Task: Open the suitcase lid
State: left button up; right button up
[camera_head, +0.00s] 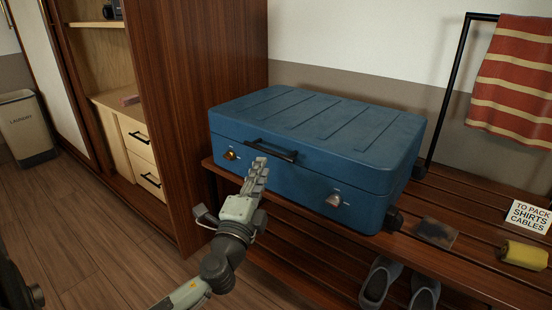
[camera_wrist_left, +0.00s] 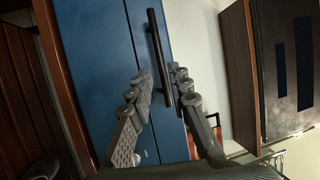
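The blue suitcase (camera_head: 317,125) lies flat on the slatted bench with its lid (camera_head: 330,115) down. A black handle (camera_head: 272,150) is on its front face, with a brass-coloured latch (camera_head: 230,155) to the left and a paler latch (camera_head: 333,201) to the right. My left gripper (camera_head: 259,163) is at the front of the suitcase by the handle. In the left wrist view, the fingers (camera_wrist_left: 162,75) stand apart on either side of the handle (camera_wrist_left: 158,50); I cannot tell whether they touch it. The suitcase (camera_wrist_left: 105,60) fills the left of that view. My right gripper is not in view.
The wooden bench (camera_head: 455,235) carries a dark flat item (camera_head: 435,232), a card (camera_head: 528,216) and a yellow roll (camera_head: 524,254) at the right. Shoes (camera_head: 380,282) are below. A black rail with a striped towel (camera_head: 515,85) stands right; a wardrobe (camera_head: 200,110) stands left.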

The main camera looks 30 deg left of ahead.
aim_at(268, 152)
pick_arm(q)
jog(key=x, duration=0.7)
jog(key=shift+w+a+p, duration=0.1)
jog(key=shift+a+p, duration=0.05)
jog(key=shift+p, duration=0.15)
grip_shut()
